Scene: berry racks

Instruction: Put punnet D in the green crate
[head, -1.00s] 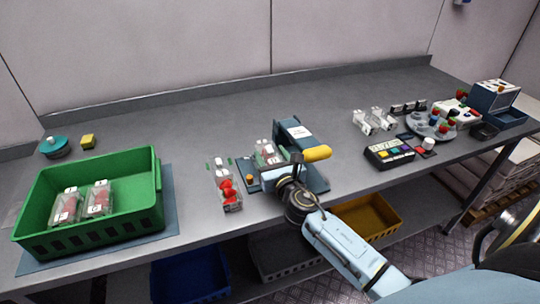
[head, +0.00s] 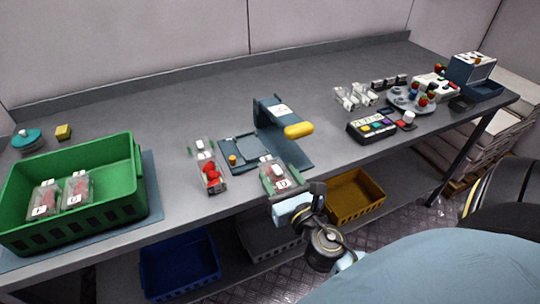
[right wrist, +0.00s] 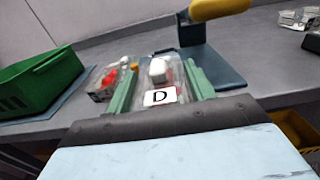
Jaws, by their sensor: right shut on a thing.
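Punnet D (head: 277,175) is a clear box with red berries, a white lid piece and a label. My right gripper (head: 280,180) is shut on it in front of the blue press-like machine, near the table's front edge. In the right wrist view the punnet (right wrist: 160,82) sits between the two green fingers with its "D" label facing me. I cannot tell how far it is above the surface. The green crate (head: 118,208) stands at the left of the table with two labelled berry punnets (head: 77,190) inside. My left gripper is not in view.
Another punnet with red berries (head: 211,178) stands between the crate and the blue machine (head: 273,125), which has a yellow handle. A button panel (head: 371,127) and several clear punnets lie to the right. Blue and yellow bins (head: 355,196) are below the table.

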